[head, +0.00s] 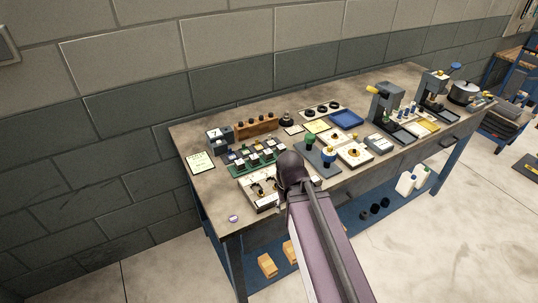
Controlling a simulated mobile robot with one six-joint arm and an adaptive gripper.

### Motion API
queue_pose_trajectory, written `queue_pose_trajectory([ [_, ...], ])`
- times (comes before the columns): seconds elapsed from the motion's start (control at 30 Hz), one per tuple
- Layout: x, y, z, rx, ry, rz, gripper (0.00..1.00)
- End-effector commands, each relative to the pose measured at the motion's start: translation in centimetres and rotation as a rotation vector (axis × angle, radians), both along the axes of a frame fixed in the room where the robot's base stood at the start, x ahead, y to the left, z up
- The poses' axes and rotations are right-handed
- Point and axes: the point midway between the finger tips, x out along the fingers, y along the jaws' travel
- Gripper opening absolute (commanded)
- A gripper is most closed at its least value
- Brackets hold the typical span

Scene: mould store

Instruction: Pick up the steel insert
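I cannot pick out the steel insert with certainty in the head view. A small pale metallic piece with a violet tint (233,218) lies alone near the workbench's front left corner. A shallow pale tray (247,183) with small dark and brass-coloured parts sits behind and right of it. My arm reaches up from the bottom over the bench's front edge, and its dark rounded end covers the right part of this tray. My gripper's fingers are hidden behind the arm, so neither their opening nor anything between them shows.
The workbench (187,130) carries a green rack (240,168), a wooden block with dark knobs (255,126), a blue tray (346,118) and two grey presses (384,103). White bottles (405,183) stand on the lower shelf. The front left corner is mostly clear.

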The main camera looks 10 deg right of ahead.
Motion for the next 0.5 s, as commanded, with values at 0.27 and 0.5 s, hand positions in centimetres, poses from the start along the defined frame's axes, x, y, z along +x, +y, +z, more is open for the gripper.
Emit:
queue_pose_trajectory([
  [0.27, 2.8, 0.0, 1.4, 0.0, 0.0, 0.024, 0.86],
  [0.5, 10.9, 0.1, 5.1, 0.0, 0.0, 0.11, 0.86],
])
